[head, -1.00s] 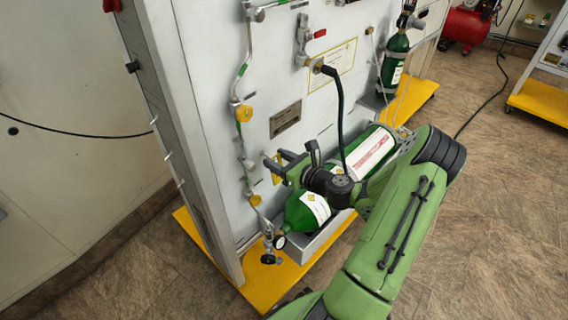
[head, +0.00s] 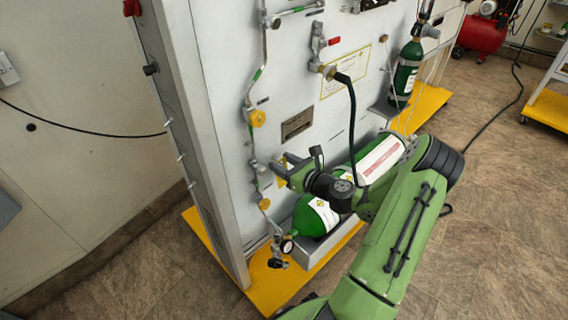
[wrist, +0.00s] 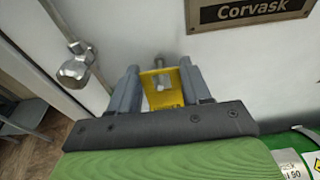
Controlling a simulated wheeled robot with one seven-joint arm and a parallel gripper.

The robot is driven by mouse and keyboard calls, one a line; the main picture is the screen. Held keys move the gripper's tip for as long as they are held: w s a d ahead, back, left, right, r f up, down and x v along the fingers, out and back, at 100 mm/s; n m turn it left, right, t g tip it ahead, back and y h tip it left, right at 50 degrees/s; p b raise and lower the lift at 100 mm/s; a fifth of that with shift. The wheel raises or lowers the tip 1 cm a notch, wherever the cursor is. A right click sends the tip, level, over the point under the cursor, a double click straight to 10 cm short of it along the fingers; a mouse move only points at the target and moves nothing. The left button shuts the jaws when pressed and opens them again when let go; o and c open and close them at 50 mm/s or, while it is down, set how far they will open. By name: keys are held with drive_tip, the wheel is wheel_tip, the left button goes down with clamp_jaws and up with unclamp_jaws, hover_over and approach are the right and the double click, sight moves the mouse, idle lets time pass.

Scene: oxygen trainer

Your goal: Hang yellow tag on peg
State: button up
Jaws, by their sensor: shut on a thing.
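The yellow tag (wrist: 163,98) is between the two grey fingers of my gripper (wrist: 160,78) in the wrist view, close in front of the white panel. My gripper is shut on it. A small metal fitting (wrist: 162,84) shows at the tag's upper middle; I cannot tell whether it passes through the tag's hole or only stands in front of or behind it. In the head view my gripper (head: 279,171) is at the panel face, below the dark nameplate, and mostly covers the tag. Small pegs (head: 180,157) stick out from the panel's left edge.
The white panel (head: 220,60) carries a thin pipe with a yellow knob (head: 257,118) left of my gripper. A metal pipe fitting (wrist: 76,66) is left of the fingers. A green cylinder (head: 314,216) lies below, and a black hose (head: 352,120) hangs right of my gripper.

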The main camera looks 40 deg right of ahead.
drive_tip(key=o, duration=1.1)
drive_tip(key=shift+s, duration=0.1)
drive_tip(key=p+v, duration=0.3)
drive_tip(key=v, duration=1.2)
drive_tip(key=shift+s, duration=0.3)
